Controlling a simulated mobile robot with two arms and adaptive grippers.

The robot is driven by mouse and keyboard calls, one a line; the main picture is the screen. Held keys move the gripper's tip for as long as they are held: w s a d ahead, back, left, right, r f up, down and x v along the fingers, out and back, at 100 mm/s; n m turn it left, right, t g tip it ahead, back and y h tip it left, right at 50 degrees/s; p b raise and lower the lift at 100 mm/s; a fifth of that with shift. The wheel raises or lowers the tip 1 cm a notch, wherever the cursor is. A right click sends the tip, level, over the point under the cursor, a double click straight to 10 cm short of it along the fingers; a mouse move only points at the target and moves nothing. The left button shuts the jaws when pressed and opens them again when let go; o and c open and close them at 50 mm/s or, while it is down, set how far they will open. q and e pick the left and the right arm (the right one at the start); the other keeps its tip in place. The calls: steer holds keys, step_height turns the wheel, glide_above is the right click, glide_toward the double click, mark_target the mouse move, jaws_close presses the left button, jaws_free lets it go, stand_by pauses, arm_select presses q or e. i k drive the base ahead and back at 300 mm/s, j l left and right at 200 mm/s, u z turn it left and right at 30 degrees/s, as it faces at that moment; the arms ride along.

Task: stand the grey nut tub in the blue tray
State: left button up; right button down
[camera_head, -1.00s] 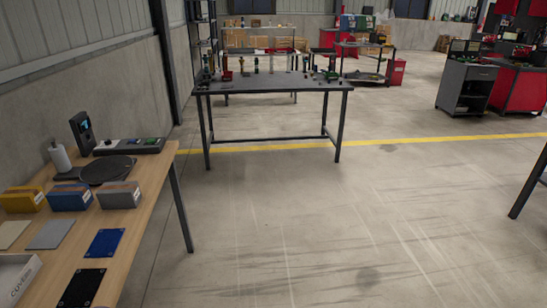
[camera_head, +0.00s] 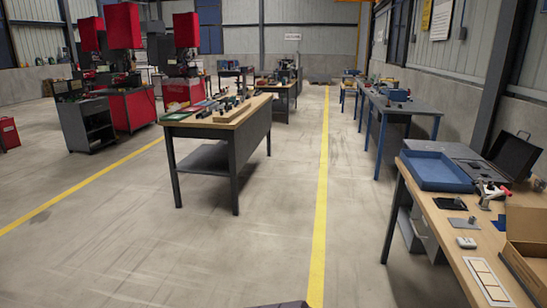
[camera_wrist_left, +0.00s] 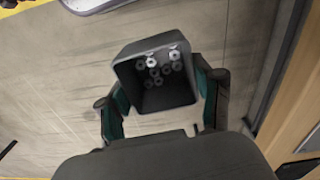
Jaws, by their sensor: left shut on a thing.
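The grey nut tub (camera_wrist_left: 126,73) is in the left wrist view, with several nuts showing inside it. My left gripper (camera_wrist_left: 162,98) is shut on the tub, a finger on each side of it. The tub is held clear over the floor. The blue tray (camera_head: 437,187) lies on the wooden workbench at the right of the head view, and its visible inside looks empty. A small dark shape shows at the bottom edge of the head view; I cannot tell what it is. My right gripper is in neither view.
The workbench (camera_head: 449,232) also bears an open cardboard box (camera_head: 522,272), a dark case (camera_head: 515,154) and small parts near the tray. A long table (camera_head: 222,135) stands at centre left. The floor between is clear, with a yellow line (camera_head: 321,200).

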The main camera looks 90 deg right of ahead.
mark_target(432, 173)
steer(key=z, duration=2.4)
steer(key=i+l+z, duration=0.25)
steer(key=i, duration=0.65)
steer(key=i+z, duration=0.3)
steer(key=i, duration=0.6)
steer(key=i+j, duration=0.1)
steer(key=i, duration=2.05)
steer(key=i+z, duration=0.1)
steer(key=z, duration=0.7)
steer(key=i+z, duration=0.15)
steer(key=z, duration=0.25)
steer(key=j+z, duration=0.1)
steer(key=z, duration=0.3)
steer(key=i+j+z, duration=0.1)
steer(key=z, duration=0.3)
